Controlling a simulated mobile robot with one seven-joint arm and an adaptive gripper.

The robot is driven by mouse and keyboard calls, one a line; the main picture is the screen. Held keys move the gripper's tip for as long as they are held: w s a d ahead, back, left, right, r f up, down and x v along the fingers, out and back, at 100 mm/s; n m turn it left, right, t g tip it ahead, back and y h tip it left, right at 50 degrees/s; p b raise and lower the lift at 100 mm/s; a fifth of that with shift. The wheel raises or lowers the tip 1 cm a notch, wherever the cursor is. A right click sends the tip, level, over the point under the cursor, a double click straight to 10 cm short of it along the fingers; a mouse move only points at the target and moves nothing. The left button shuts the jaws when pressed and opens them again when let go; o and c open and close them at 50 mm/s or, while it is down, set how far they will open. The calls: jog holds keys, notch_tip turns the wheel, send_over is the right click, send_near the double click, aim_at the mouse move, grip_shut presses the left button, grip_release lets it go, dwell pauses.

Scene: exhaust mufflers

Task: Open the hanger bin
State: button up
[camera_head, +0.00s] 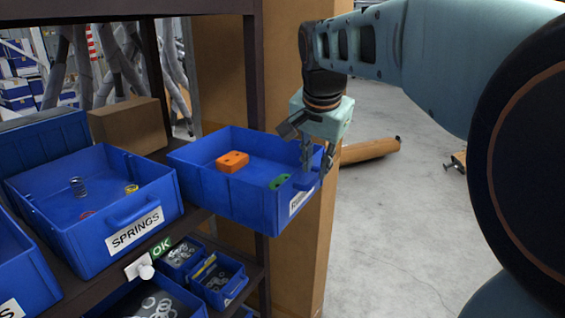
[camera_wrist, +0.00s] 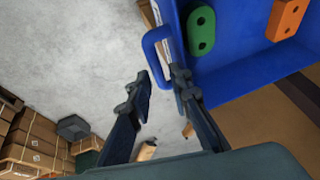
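The hanger bin (camera_head: 222,193) is a blue open-top bin at the right end of the shelf, its front part sticking out past the shelf edge. It holds an orange block with holes (camera_head: 232,162) and a green one (camera_head: 279,182), which also shows in the wrist view (camera_wrist: 201,31). Its front label is partly hidden by my gripper. My gripper (camera_head: 306,172) points down at the bin's front. In the wrist view my gripper (camera_wrist: 160,78) has its fingers apart, close to the blue loop handle (camera_wrist: 150,52). Whether they touch it is unclear.
A blue SPRINGS bin (camera_head: 98,195) stands to the left on the same shelf, with a cardboard box (camera_head: 128,124) behind. Smaller bins (camera_head: 217,279) sit below. A dark shelf post (camera_head: 252,80) stands behind the hanger bin. Open concrete floor (camera_head: 410,215) lies to the right.

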notch_tip(320, 180, up, 8)
dwell(0.4)
